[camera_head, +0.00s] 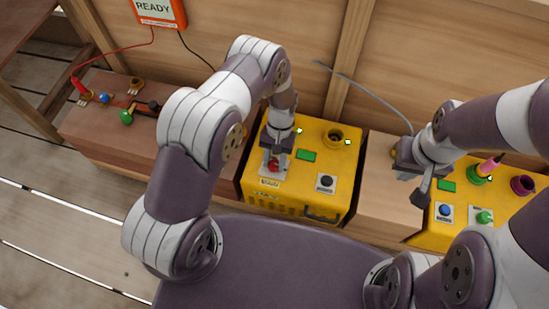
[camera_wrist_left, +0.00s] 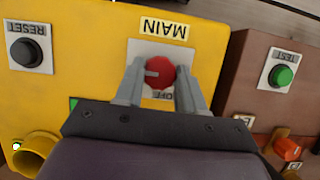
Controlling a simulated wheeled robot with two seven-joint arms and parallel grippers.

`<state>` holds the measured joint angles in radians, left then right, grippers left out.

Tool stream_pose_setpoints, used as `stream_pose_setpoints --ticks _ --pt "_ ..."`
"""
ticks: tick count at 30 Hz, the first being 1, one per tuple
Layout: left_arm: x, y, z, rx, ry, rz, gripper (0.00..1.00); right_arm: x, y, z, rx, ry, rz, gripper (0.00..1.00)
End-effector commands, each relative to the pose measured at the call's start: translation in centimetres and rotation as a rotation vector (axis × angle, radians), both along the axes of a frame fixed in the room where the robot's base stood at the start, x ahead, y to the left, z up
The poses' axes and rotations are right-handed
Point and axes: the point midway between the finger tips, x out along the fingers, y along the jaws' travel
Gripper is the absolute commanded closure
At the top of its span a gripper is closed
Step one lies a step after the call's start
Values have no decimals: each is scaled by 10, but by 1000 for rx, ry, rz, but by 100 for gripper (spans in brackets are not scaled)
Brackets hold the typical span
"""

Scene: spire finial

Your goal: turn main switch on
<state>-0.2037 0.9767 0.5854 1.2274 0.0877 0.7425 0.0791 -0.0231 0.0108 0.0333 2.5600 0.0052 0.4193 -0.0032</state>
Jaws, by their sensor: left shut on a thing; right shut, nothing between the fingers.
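A black RESET button (camera_head: 326,181), green screen (camera_head: 306,155) and brass socket (camera_head: 336,136) are on the same box. A second yellow box (camera_head: 433,230) stands right, a brown box (camera_head: 130,140) with a green TEST button (camera_wrist_left: 283,75) left. A READY display (camera_head: 158,10) hangs behind.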

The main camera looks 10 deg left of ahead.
Motion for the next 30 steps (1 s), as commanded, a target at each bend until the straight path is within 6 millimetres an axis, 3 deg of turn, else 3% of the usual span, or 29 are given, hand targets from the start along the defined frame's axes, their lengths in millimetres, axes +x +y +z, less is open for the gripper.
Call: stream_pose_setpoints --ticks 9,10,12,22,30 --pt "0 0 0 0 1 -2 92 0 0 0 0 0 0 100" --pt "0 0 0 0 1 -2 58 0 0 0 0 0 0 100" --pt "0 0 0 0 1 -2 36 0 0 0 0 0 0 100" --pt "2 0 5 0 -1 -1 36 0 0 3 0 0 0 100" --pt "26 -1 67 -1 -4 -2 36 0 0 30 0 0 0 100"
